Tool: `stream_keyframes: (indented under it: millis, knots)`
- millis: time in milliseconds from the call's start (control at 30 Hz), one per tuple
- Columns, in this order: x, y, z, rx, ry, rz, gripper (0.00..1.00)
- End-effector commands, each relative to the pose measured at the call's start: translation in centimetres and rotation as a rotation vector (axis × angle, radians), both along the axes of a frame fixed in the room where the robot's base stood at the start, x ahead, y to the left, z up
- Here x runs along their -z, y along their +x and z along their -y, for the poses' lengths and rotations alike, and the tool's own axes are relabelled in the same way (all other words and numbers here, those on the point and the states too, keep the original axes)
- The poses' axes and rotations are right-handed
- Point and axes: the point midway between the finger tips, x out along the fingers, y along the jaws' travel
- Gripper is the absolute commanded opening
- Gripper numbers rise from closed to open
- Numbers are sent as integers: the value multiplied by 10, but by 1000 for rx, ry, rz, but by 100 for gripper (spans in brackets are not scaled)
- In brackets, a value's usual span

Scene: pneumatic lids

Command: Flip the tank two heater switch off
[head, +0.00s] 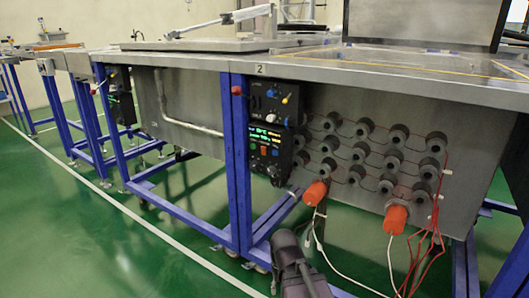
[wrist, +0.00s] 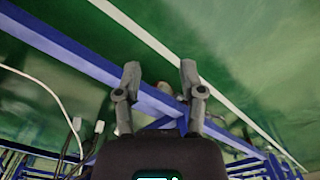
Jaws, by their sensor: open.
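The tank marked 2 (head: 375,66) stands on a blue frame in the head view. On its front a black control box (head: 259,104) carries small knobs and switches, with a blue one and a yellow one among them. Below it a second box (head: 259,152) has a lit display and coloured buttons. I cannot tell which is the heater switch or how it is set. My gripper (wrist: 160,76) is open and empty in the wrist view, its two fingers apart over the green floor and a blue beam. The control boxes are not in the wrist view.
Several dark round heater ends (head: 396,138) and two orange caps (head: 315,193) with hanging cables (head: 376,289) are right of the boxes. A red knob (head: 237,90) sits on the blue leg (head: 240,185). Another control box (head: 122,107) is farther left. Open green floor (head: 130,240) lies in front.

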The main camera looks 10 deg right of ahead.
Motion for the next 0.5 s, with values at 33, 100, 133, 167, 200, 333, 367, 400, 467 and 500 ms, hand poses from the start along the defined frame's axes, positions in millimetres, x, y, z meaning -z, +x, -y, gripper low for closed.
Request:
stream_keyframes:
  millis: [33, 100, 133, 167, 200, 333, 367, 400, 467, 500]
  knots:
    - [0, 0, 0, 0, 0, 0, 32]
    - [-2, 0, 0, 0, 0, 0, 11]
    - [-3, 0, 0, 0, 0, 0, 2]
    - [-4, 0, 0, 0, 0, 0, 0]
    - [-7, 0, 0, 0, 0, 0, 0]
    - [-20, 0, 0, 0, 0, 0, 0]
    - [-24, 0, 0, 0, 0, 0, 0]
    - [-30, 0, 0, 0, 0, 0, 0]
    - [-40, 0, 0, 0, 0, 0, 0]
    - [-48, 0, 0, 0, 0, 0, 0]
